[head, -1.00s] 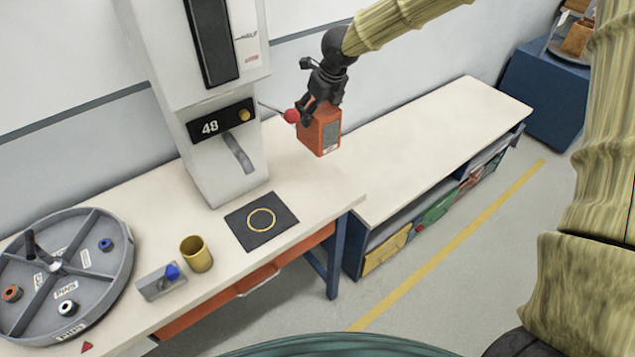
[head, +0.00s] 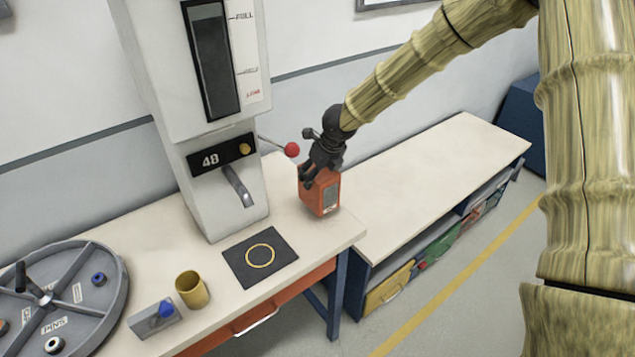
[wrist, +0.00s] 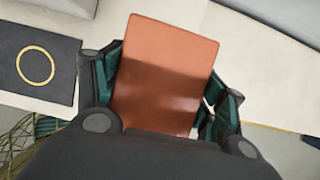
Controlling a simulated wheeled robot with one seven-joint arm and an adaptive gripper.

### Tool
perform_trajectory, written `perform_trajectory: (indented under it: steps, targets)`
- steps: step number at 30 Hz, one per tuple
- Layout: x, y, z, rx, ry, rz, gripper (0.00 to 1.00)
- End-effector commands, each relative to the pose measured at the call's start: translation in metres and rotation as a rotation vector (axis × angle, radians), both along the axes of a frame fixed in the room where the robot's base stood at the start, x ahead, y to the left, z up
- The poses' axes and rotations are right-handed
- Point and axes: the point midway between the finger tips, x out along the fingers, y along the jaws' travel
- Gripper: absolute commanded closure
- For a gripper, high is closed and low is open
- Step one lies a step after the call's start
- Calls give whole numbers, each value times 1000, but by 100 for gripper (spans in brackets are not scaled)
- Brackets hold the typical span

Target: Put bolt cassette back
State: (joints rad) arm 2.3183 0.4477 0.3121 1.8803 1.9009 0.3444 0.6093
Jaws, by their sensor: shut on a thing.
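An orange box-like cassette (head: 320,195) with a grey label is held upright at the right end of the white bench (head: 218,285). The label is too small to read. My gripper (head: 310,181) is shut on its upper part, with a finger on either side in the wrist view (wrist: 162,90). The cassette's orange face (wrist: 165,75) fills the middle of that view. Its bottom is at or just over the bench top; I cannot tell if it touches.
A white dispenser (head: 215,150) marked 48 with a red-knobbed lever (head: 291,149) stands left of the cassette. A dark mat with a yellow ring (head: 245,275), brass cup (head: 191,290) and divided round tray (head: 100,295) are further left. A low shelf unit (head: 460,150) holds coloured bins.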

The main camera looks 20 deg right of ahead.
Motion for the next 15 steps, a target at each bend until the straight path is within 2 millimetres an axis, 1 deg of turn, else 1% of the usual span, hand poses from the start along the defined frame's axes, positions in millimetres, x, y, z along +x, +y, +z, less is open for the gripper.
perform_trajectory:
  steps: [3,7,10,15]
  targets:
    - [0,1,-15,-3,2,3,72]
    - [0,0,-28,-3,2,2,72]
    - [0,0,-33,-1,0,3,72]
    - [0,0,-34,0,0,1,72]
